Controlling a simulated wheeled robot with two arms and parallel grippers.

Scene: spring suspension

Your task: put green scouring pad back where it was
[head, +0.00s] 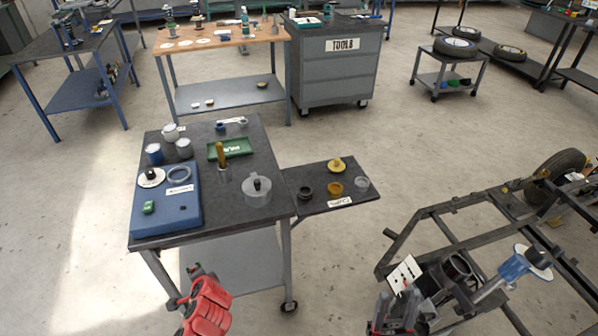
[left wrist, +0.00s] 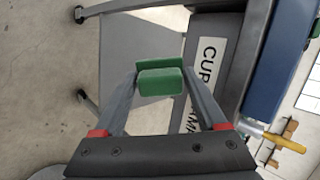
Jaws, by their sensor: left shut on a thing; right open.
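The green scouring pad (left wrist: 160,82) is between the fingertips of my left gripper (left wrist: 160,88) in the left wrist view. The gripper is shut on it, with grey floor and a table frame behind. My right gripper (head: 398,312) is open at the bottom, near the metal frame.
The table holds a green tray (head: 230,148), an amber-handled tool (head: 220,155), a clear lidded pot (head: 257,190) and several cups. A side shelf (head: 310,173) carries small parts. A wheeled metal frame (head: 445,225) stands at right. Open floor lies left of the table.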

